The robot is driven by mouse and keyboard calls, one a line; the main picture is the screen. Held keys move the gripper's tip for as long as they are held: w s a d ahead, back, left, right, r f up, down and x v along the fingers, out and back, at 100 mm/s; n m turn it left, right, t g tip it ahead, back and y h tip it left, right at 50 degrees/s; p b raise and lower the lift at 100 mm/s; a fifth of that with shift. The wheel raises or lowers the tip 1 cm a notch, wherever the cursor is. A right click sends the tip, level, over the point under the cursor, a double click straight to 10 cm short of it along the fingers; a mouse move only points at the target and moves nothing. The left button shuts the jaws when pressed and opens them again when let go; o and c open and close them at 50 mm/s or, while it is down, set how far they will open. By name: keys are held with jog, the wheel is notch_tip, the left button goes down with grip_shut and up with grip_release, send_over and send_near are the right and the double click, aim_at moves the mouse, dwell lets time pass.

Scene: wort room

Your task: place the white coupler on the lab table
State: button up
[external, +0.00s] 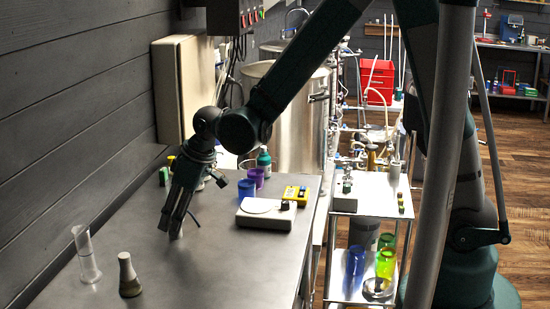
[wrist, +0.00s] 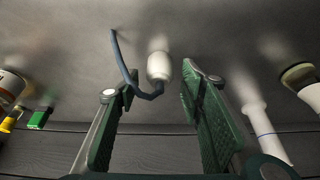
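The white coupler (wrist: 158,67) is a small, rounded white piece with a dark blue-grey tube on its end. In the wrist view it lies between my gripper's (wrist: 157,78) two green fingertips, with a visible gap on each side. In the external view my gripper (external: 172,226) points down, low over the grey lab table (external: 215,265). A pale bit of the coupler (external: 177,231) shows at the fingertips there, mostly hidden by them. The coupler is at or very near the table surface; I cannot tell whether it touches.
A glass cylinder (external: 86,254) and a flask (external: 128,275) stand at the front left of the table. A white scale (external: 265,214), a yellow device (external: 296,194), and blue (external: 246,188) and purple (external: 257,177) cups stand behind to the right. The front right is clear.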

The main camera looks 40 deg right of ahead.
jog(key=p+v, duration=0.1)
jog(key=v, duration=0.9)
jog(key=shift+r, duration=0.3)
jog(key=shift+s, duration=0.1)
dwell(0.4)
jog(key=shift+d, duration=0.1)
jog(key=s+d+r+m+t+h, duration=0.1)
jog(key=s+d+r+m, duration=0.3)
jog(key=d, duration=0.6)
jog(key=s+d+r+t, duration=0.1)
jog(key=d+r, duration=0.4)
jog(key=d, duration=0.4)
jog(key=s+d+r+m+t+h, duration=0.2)
jog(key=s+d+m, duration=0.2)
jog(key=s+d, duration=0.9)
jog(key=d, duration=0.4)
jog(key=shift+r+m, duration=0.4)
